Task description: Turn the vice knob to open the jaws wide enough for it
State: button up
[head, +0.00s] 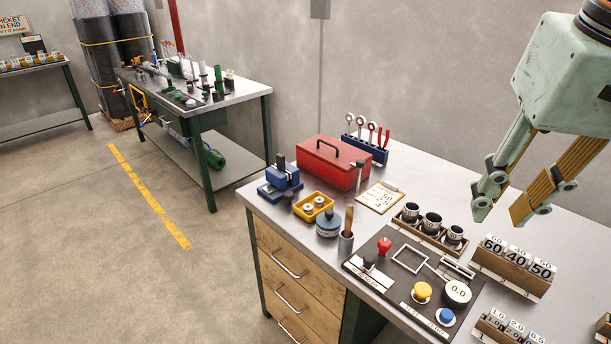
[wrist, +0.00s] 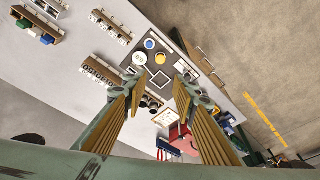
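A blue vice (head: 282,182) stands at the far left corner of the near workbench in the head view, with a dark upright piece at its top. Its knob and the gap between its jaws are too small to make out. My gripper (head: 505,208) is open and empty, high over the right part of the bench and well away from the vice. In the wrist view my gripper (wrist: 162,80) shows its two fingers spread apart, with nothing between them.
A red toolbox (head: 335,163), a yellow bin (head: 313,207) and a blue round container (head: 328,224) stand near the vice. A dark control panel (head: 398,257), a rack of cups (head: 430,226) and number blocks (head: 515,262) fill the right side. A second bench (head: 240,90) stands behind.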

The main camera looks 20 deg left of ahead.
jog(key=w+a+r+n+g+p, duration=0.15)
jog(key=w+a, duration=0.25)
jog(key=w, duration=0.4)
jog(key=w+a+r+m+p, duration=0.1)
jog(key=w+a+p, duration=0.1)
jog(key=w+a, duration=0.45)
jog(key=n+g+p, duration=0.2)
jog(key=n+p, duration=0.1)
jog(key=p, duration=0.6)
send_over(289, 193)
notch_tip(289, 193, down, 24)
jog(key=shift+w+d+r, duration=0.15)
jog(key=shift+d+r, duration=0.05)
jog(key=shift+f, duration=0.1)
jog(key=shift+a+f, duration=0.15)
jog(key=shift+f, duration=3.25)
jog(key=shift+a+f, duration=0.1)
jog(key=shift+f, duration=3.3)
jog(key=shift+c, duration=0.2)
